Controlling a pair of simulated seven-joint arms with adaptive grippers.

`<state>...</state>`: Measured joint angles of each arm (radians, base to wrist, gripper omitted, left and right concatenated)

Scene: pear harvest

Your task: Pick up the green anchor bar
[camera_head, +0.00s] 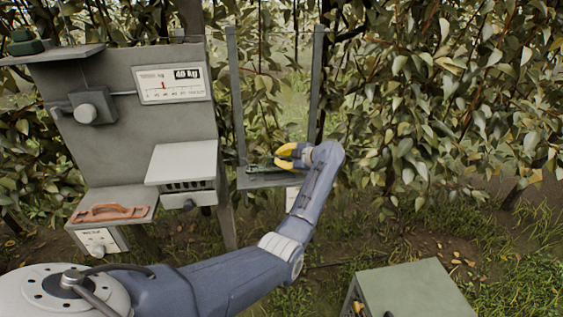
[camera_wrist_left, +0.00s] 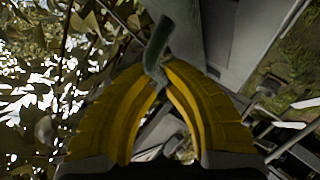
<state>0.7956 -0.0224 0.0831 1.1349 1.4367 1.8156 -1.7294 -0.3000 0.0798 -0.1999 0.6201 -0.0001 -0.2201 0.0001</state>
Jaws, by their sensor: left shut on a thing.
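The green anchor bar (camera_wrist_left: 157,45) shows in the left wrist view as a dark grey-green piece between the tips of my yellow fingers. In the head view, a dark green part of it (camera_head: 258,169) shows just above the small grey shelf (camera_head: 265,183) between two uprights. My left gripper (camera_head: 281,158) is at that shelf, its fingers pointing left. Its fingertips (camera_wrist_left: 157,80) are closed together on the bar. I cannot tell whether the bar still touches the shelf. My right gripper is not in view.
A grey-green box (camera_head: 415,290) stands at the bottom right. Leafy branches (camera_head: 430,100) fill the right side, close to my wrist.

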